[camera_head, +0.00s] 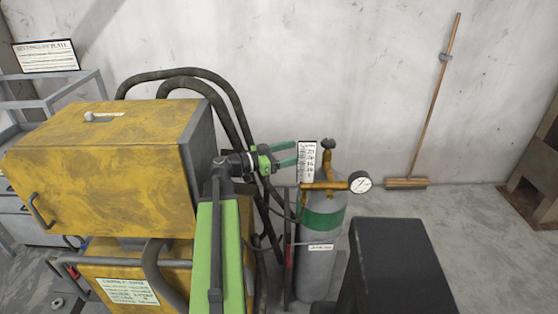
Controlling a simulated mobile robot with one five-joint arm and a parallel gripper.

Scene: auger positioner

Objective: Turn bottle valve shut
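The gas bottle (318,262) stands upright right of centre, grey with a green band at its shoulder. A brass valve (327,165) sits on top with a small dark knob (328,143). A round white gauge (360,182) sticks out to the right of the valve. My gripper (294,154) is to the left of the knob, at about its height in the picture. Its two green fingers point right, are spread apart and hold nothing. A gap shows between the fingertips and the knob. The depth between them is hard to judge.
A white printed tag (307,161) is between the fingertips and the valve in the picture. A large yellow machine (110,170) fills the left, with black hoses (190,75) looping behind my arm. A broom (432,110) leans on the wall.

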